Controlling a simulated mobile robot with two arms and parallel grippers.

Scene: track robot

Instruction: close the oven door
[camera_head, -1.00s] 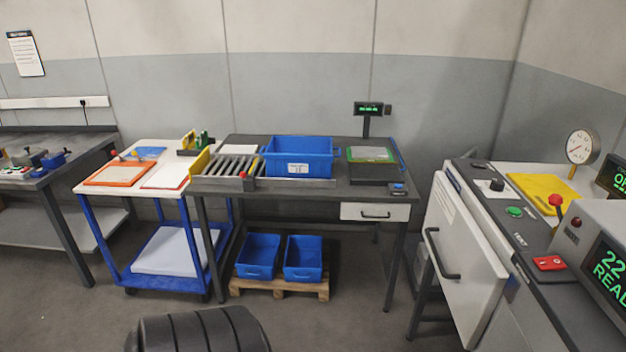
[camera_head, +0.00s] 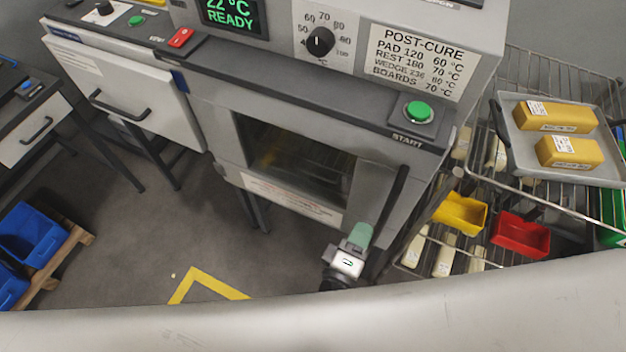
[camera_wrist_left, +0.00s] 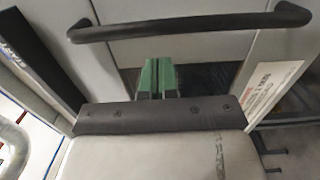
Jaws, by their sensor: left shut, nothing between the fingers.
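The oven (camera_head: 225,105) stands in the middle of the head view. Its door (camera_head: 290,195) has a dark window (camera_head: 295,155) and a black bar handle (camera_head: 390,205) along its right side. The door looks shut or nearly so; I cannot tell whether a small gap remains. My left gripper (camera_head: 359,236) is in front of the door's lower right part, close to the handle. In the left wrist view the handle (camera_wrist_left: 190,27) crosses the top, and the green fingers (camera_wrist_left: 158,78) are together and empty, pointing at the door. I cannot tell whether they touch it. My right gripper is out of view.
A wire rack (camera_head: 520,180) right of the oven holds a tray (camera_head: 515,150) with yellow blocks, plus yellow and red bins. A white drawer front (camera_head: 120,85) with a handle is at left. Floor in front of the oven is clear, with yellow tape (camera_head: 200,280).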

